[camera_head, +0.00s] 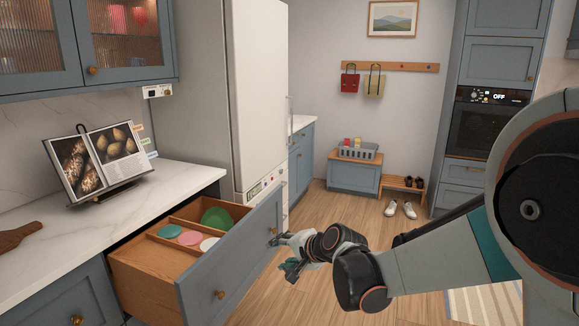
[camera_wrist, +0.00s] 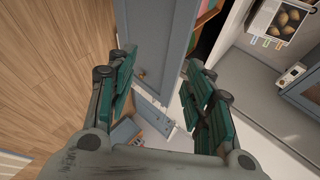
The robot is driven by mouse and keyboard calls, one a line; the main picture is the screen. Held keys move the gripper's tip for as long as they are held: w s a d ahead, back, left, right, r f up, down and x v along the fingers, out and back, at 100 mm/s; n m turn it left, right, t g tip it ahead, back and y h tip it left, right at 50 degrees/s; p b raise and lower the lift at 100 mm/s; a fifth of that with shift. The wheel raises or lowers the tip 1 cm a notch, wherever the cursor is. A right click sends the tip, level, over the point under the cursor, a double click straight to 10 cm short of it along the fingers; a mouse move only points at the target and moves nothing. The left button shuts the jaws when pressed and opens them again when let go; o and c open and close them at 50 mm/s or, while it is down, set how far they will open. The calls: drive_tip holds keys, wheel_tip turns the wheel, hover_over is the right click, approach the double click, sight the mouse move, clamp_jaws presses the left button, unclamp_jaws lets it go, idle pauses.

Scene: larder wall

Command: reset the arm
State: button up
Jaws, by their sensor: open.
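My gripper (camera_head: 279,254) is at the outer right end of the open drawer's blue front (camera_head: 232,262). It is open in the wrist view (camera_wrist: 158,80), with its green-padded fingers wide apart and nothing held between them. The drawer front (camera_wrist: 155,38) shows between and beyond the fingers, with a brass knob (camera_wrist: 140,73) near the left finger. I cannot tell whether a finger touches the front. My arm reaches in from the right of the head view.
The pulled-out drawer holds a green plate (camera_head: 217,217) and several small coloured discs. A counter (camera_head: 120,205) with a cookbook (camera_head: 98,165) is at left. A tall cream fridge (camera_head: 258,100) stands behind the drawer. Wooden floor (camera_head: 330,200) is clear towards the bench (camera_head: 353,179) and shoes (camera_head: 400,209).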

drive_tip(key=s+d+r+n+h, duration=0.2)
drive_tip(key=s+d+r, duration=0.1)
drive_tip(key=s+d, duration=0.4)
drive_tip(key=s+d+r+n+h, duration=0.1)
drive_tip(key=s+d+r+n, duration=0.1)
drive_tip(key=s+d+r, duration=0.45)
drive_tip(key=s+d+f+n+h, duration=0.2)
drive_tip(key=s+d, duration=0.2)
drive_tip(key=s, duration=0.5)
drive_tip(key=s+d+f+n+g+h, duration=0.1)
drive_tip(key=s+d, duration=0.3)
drive_tip(key=s, duration=0.5)
drive_tip(key=shift+s+f+n+g+h, duration=0.15)
drive_tip(key=shift+f+n+g+h, duration=0.15)
drive_tip(key=shift+f+n+h, duration=0.45)
drive_tip(key=shift+d+f+y, duration=0.1)
drive_tip(key=shift+f+y, duration=0.05)
drive_tip(key=shift+y, duration=0.1)
